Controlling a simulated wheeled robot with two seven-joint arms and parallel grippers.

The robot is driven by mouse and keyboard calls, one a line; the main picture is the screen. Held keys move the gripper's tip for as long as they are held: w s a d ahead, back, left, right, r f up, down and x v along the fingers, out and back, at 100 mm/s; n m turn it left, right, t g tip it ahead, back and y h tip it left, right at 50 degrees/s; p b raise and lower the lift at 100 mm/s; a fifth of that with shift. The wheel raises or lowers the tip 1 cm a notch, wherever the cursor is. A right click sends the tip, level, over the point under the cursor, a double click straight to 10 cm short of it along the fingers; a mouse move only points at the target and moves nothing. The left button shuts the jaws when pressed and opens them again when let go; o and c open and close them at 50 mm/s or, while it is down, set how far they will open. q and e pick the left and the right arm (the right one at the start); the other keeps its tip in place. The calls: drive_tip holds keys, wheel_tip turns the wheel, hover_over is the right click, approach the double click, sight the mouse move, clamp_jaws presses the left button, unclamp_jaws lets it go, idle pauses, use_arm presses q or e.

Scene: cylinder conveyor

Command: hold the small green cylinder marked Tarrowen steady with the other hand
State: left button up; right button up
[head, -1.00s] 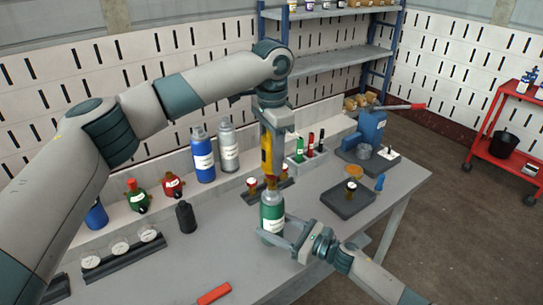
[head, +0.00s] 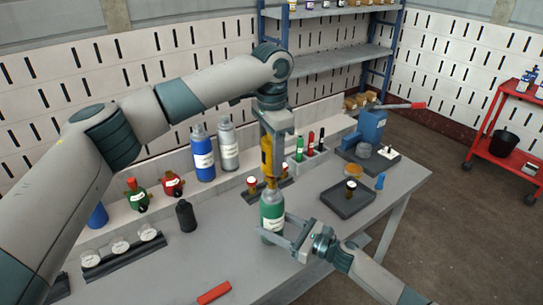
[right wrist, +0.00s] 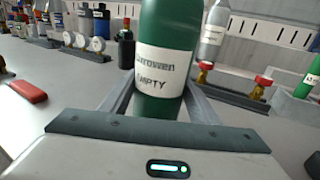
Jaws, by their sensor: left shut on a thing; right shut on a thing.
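The small green cylinder (head: 272,211) stands upright on the bench near its front. In the right wrist view it fills the top middle (right wrist: 160,108), with a white label reading "...rrowen" and "EMPTY". My right gripper (head: 285,232) is shut around its lower body from the front right. My left gripper (head: 271,150) comes down from above and is shut on a yellow thing (head: 266,158), directly over the cylinder's top. A brass-coloured part shows between them; whether the yellow thing touches the cylinder I cannot tell.
Blue (head: 202,155) and grey (head: 228,148) cylinders stand behind. A dark tray (head: 347,201) lies to the right.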

sight(272, 183)
use_arm(q)
drive_tip(key=shift+f, duration=4.05)
drive_tip(key=shift+o, duration=0.2)
drive_tip(key=o, duration=0.8)
drive_tip(key=c, duration=1.2)
drive_tip(key=shift+o, duration=0.2)
drive_tip(key=m, duration=0.4)
drive_tip(key=shift+m, duration=1)
